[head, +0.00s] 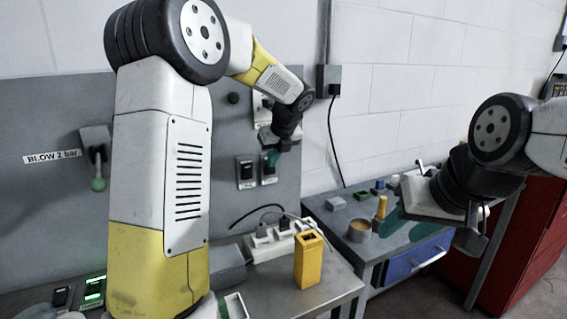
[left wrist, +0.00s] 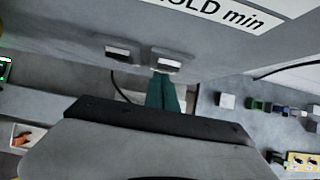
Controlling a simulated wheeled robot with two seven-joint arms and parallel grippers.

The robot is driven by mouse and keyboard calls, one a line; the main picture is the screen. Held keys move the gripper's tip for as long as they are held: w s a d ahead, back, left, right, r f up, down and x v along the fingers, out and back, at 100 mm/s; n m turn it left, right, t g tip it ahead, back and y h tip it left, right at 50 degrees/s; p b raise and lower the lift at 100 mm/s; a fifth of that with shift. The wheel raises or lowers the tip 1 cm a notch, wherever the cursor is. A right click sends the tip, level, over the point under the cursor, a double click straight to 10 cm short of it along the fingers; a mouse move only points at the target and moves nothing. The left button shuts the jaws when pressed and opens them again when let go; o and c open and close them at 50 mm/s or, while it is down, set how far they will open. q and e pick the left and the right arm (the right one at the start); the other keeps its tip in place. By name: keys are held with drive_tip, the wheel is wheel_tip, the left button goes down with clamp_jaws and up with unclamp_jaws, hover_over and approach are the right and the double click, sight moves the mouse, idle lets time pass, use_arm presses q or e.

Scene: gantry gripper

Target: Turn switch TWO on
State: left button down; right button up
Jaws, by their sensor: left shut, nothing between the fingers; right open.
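Two rocker switches in pale plates sit side by side on the grey panel, the left one (head: 246,172) and the right one (head: 268,168). Their labels are too small to read, so I cannot tell which is TWO. My left gripper (head: 272,158) is shut and empty, its teal fingertips at the right switch. In the left wrist view the fingers (left wrist: 164,92) point at the right switch (left wrist: 167,63), with the left switch (left wrist: 122,52) clear of them. Whether they touch is unclear. My right gripper (head: 388,222) is open over the side bench, far from the switches.
A lever (head: 97,165) labelled BLOW 2 bar is on the panel's left. Below stand a power strip (head: 270,241) with cables and a yellow box (head: 309,260). A green-lit switch (head: 93,291) is at lower left. Small blocks and a cup (head: 359,230) stand on the side bench.

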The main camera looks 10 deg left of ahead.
use_arm(q)
drive_tip(key=shift+w+a, duration=0.1)
drive_tip(key=shift+w+a+r, duration=0.2)
drive_tip(key=shift+w, duration=0.1)
drive_tip(key=shift+r, duration=0.1)
drive_tip(key=shift+r, duration=0.75)
